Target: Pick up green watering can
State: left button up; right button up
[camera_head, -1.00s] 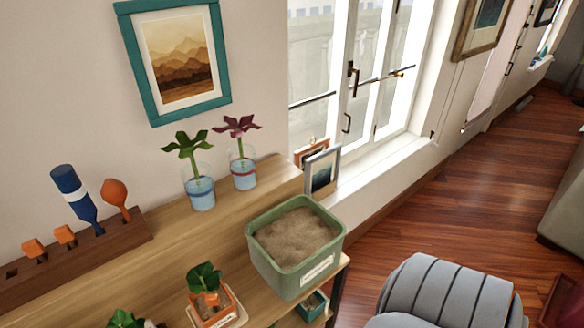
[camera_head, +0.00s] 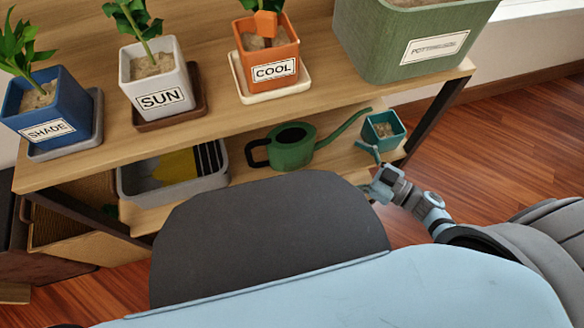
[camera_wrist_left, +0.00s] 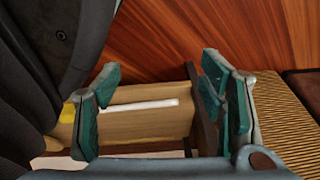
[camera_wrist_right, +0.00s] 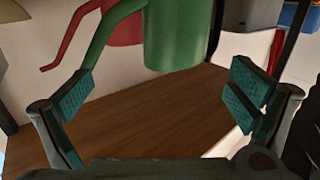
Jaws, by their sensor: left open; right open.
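The green watering can (camera_head: 292,146) stands on the lower shelf, its dark handle to the left and its thin spout reaching up to the right. In the right wrist view its green body (camera_wrist_right: 177,38) is ahead, cut by the top edge, with the spout at left. My right gripper (camera_head: 364,170) is open and empty, near the shelf's front edge, right of the can's body and below its spout tip. Its fingers also show spread in the right wrist view (camera_wrist_right: 160,85). My left gripper (camera_wrist_left: 152,95) is open and empty, outside the head view.
A small teal pot (camera_head: 384,130) stands beside the spout tip. A grey tray (camera_head: 130,190) lies left of the can. Potted plants and a green planter (camera_head: 400,65) crowd the upper shelf (camera_head: 215,125). A red spouted object (camera_wrist_right: 128,30) shows behind the can. A wicker surface (camera_wrist_left: 275,120) is near my left gripper.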

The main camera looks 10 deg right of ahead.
aim_at(306, 151)
jog(key=w+a+b, duration=0.1)
jog(key=a, duration=0.2)
jog(key=w+a+n+g+y+b, duration=0.1)
jog(key=w+a, duration=0.1)
jog(key=w+a+y, duration=0.1)
jog(key=w+a, duration=0.1)
jog(key=a, duration=0.1)
jog(key=shift+w+a+f+n+b, duration=0.2)
jog(key=shift+a+n+b, duration=0.1)
jog(key=shift+b, duration=0.1)
jog(key=b+x, duration=0.2)
jog(key=x, duration=0.3)
jog(key=shift+w+d+r, duration=0.1)
jog(key=shift+w, duration=0.05)
pick_arm(q)
jog(key=w+d, duration=0.1)
jog(key=w, duration=0.5)
jog(key=shift+d+r+t, duration=0.3)
jog(key=shift+d+r, duration=0.05)
jog(key=shift+r, duration=0.1)
pick_arm(e)
jog(key=c, duration=1.1)
